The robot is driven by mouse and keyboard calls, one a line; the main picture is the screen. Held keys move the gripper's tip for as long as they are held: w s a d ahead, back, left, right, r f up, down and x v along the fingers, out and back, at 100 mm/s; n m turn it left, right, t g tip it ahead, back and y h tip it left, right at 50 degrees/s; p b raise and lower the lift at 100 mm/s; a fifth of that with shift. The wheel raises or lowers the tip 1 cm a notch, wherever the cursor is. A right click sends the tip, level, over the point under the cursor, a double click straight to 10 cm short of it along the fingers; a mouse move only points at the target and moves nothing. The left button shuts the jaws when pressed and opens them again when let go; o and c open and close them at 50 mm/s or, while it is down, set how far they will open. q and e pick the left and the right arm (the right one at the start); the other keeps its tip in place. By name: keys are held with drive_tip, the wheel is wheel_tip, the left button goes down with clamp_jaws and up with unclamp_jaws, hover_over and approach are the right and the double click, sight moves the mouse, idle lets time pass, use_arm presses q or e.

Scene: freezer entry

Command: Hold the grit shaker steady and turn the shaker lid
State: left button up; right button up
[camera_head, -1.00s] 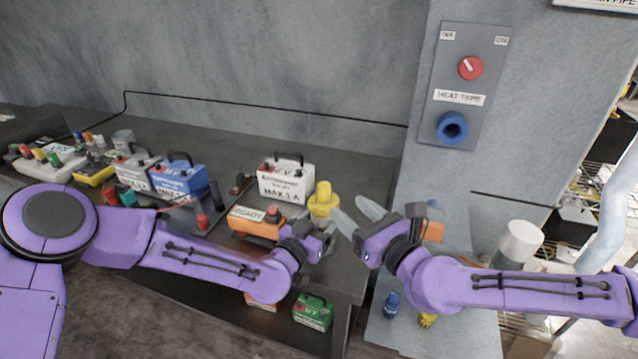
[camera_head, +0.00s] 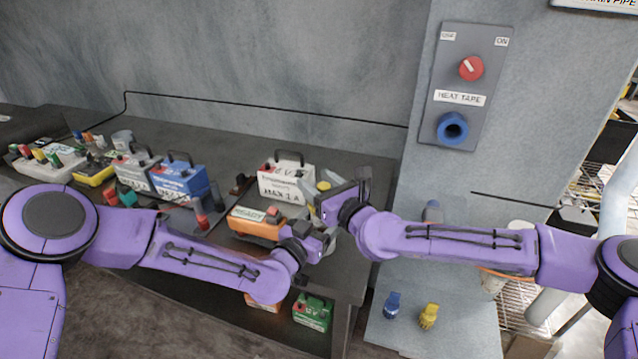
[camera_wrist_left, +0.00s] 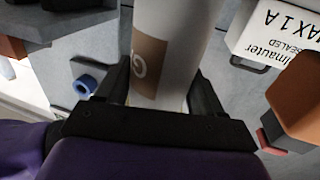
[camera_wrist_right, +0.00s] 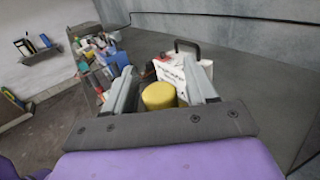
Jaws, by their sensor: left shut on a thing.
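The grit shaker (camera_wrist_left: 175,45) is a pale cylinder with a brown label, seen in the left wrist view. My left gripper (camera_wrist_left: 160,90) is shut on its body, one finger on each side. The yellow shaker lid (camera_wrist_right: 158,95) shows in the right wrist view, between the fingers of my right gripper (camera_wrist_right: 160,88). Those fingers are open, with a visible gap on each side of the lid. In the head view my right gripper (camera_head: 321,188) covers most of the shaker, and only a bit of yellow shows. My left gripper (camera_head: 326,240) is below it.
A white box marked MAX 1 A (camera_head: 285,183) stands close behind the shaker, and an orange box (camera_head: 256,222) sits to its left. Other boxes crowd the bench's left. A wall panel (camera_head: 462,85) rises at right. Blue (camera_head: 393,306) and yellow (camera_head: 428,316) pieces lie low right.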

drive_tip(key=c, duration=0.9)
drive_tip(key=shift+r+m+h, duration=0.1)
drive_tip(key=shift+m+h, duration=0.2)
drive_tip(key=shift+h, duration=0.1)
drive_tip(key=shift+w+d+m+t+h, duration=0.1)
drive_tip(key=shift+m+t+h, duration=0.8)
drive_tip(key=shift+h, duration=0.2)
drive_tip(key=shift+w+d+m+t+h, duration=0.15)
drive_tip(key=shift+m+t+h, duration=0.1)
drive_tip(key=shift+m+h, duration=0.55)
drive_tip(key=shift+s+d+m+t+h, duration=0.1)
drive_tip(key=shift+m+t+h, duration=0.3)
drive_tip(key=shift+h, duration=0.75)
drive_tip(key=shift+w+d+m+t+h, duration=0.1)
drive_tip(key=shift+d+m+t+h, duration=0.05)
drive_tip(key=shift+m+h, duration=0.7)
drive_tip(key=o, duration=1)
drive_tip(key=shift+c, duration=0.2)
